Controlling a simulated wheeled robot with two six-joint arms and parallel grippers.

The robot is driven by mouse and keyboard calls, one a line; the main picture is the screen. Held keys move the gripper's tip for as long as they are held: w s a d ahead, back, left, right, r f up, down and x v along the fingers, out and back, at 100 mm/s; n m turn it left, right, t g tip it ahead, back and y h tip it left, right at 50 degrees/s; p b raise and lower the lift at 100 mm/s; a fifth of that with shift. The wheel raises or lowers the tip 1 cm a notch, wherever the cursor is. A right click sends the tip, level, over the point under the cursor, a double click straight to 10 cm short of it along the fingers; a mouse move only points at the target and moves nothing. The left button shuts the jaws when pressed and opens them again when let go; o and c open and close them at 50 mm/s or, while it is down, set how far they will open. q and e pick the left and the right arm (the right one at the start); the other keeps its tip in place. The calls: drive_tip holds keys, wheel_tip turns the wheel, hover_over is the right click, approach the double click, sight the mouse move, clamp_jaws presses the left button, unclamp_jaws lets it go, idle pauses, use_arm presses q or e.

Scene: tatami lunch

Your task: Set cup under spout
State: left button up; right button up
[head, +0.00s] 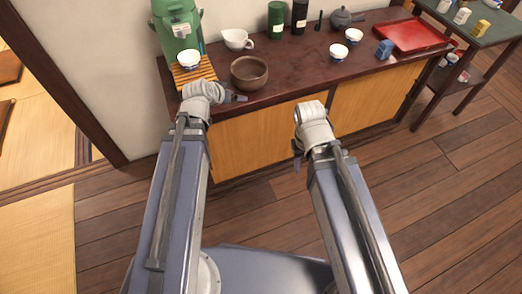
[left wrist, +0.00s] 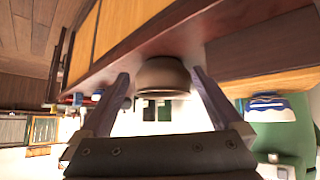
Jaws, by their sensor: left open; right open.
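A white cup with a blue band (head: 189,60) stands upright on a slatted wooden mat (head: 207,76), close against the front of the green dispenser (head: 167,12). The spout is hard to make out, so exact alignment cannot be told. In the left wrist view the cup (left wrist: 267,102) and dispenser (left wrist: 290,137) show at the right, outside the fingers. My left gripper (head: 241,98) is open and empty at the counter's front edge; the brown bowl (left wrist: 163,76) appears between its fingers, beyond them. My right gripper (head: 298,161) is open and empty in front of the cabinet.
The brown bowl (head: 249,74) and a white pouring cup (head: 237,39) stand right of the mat. Two more cups (head: 338,52) (head: 353,36), a blue box (head: 385,49), a red tray (head: 411,36), a teapot (head: 341,18) and canisters (head: 276,20) stand farther right.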

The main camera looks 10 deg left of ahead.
use_arm(q)
drive_tip(key=s+d+f+m+g+y, duration=0.1)
drive_tip(key=s+d+f+g, duration=0.2)
drive_tip(key=s+d, duration=0.4)
drive_tip(key=s+d+f+m+g+y, duration=0.1)
drive_tip(key=s+d+f+g+y, duration=0.1)
drive_tip(key=s+d+g, duration=0.4)
drive_tip(key=s+d+f, duration=0.1)
drive_tip(key=s, duration=0.4)
drive_tip(key=shift+s+d+f, duration=0.15)
drive_tip(key=shift+s+d, duration=0.15)
drive_tip(key=shift+d, duration=0.1)
